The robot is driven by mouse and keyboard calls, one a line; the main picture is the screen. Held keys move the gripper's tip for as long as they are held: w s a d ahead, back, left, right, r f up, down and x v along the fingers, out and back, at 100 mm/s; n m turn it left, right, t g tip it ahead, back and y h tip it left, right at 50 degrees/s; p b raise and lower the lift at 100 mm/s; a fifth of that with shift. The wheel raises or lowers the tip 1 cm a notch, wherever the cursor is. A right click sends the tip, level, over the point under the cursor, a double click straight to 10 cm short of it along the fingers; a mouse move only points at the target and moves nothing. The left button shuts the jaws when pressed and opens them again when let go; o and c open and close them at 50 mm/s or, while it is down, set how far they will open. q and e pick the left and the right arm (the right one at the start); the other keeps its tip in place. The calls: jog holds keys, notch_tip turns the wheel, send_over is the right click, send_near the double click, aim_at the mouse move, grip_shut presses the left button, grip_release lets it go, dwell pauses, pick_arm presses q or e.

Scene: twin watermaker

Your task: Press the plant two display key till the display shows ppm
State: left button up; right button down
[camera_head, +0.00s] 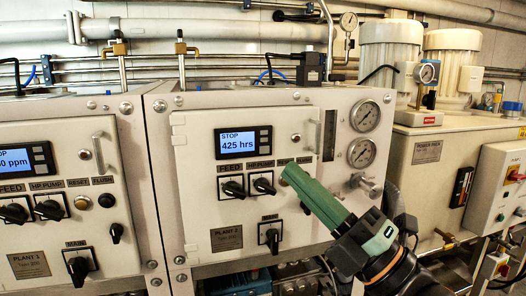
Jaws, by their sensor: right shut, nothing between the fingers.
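The plant two panel (200,205) is the white cabinet front in the middle. Its blue display (237,145) reads "STOP 425 hrs". A column of small dark keys (264,140) sits at the display's right edge. My right gripper (290,172) comes in from the lower right, with its green fingers shut and empty. Its tips are below and to the right of the display, in front of the row of knobs and buttons, and they hide part of that row. I cannot tell whether the tips touch the panel. My left gripper is not in view.
The plant one panel (60,215) at left has its own display (15,162) ending in "0 ppm". Black knobs (233,188) stick out below the plant two display. Two gauges (363,116) and a steel valve knob (366,185) stand right of it. A handle (311,146) projects nearby.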

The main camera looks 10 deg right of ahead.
aim_at(264, 150)
jog(key=shift+w, duration=0.1)
jog(key=shift+w+a+p, duration=0.2)
jog(key=shift+w+p, duration=0.3)
jog(key=shift+w, duration=3.85)
jog(key=shift+w, duration=0.2)
jog(key=shift+w, duration=0.2)
jog(key=shift+w, duration=0.35)
jog(key=shift+s, duration=0.8)
jog(key=shift+s, duration=0.1)
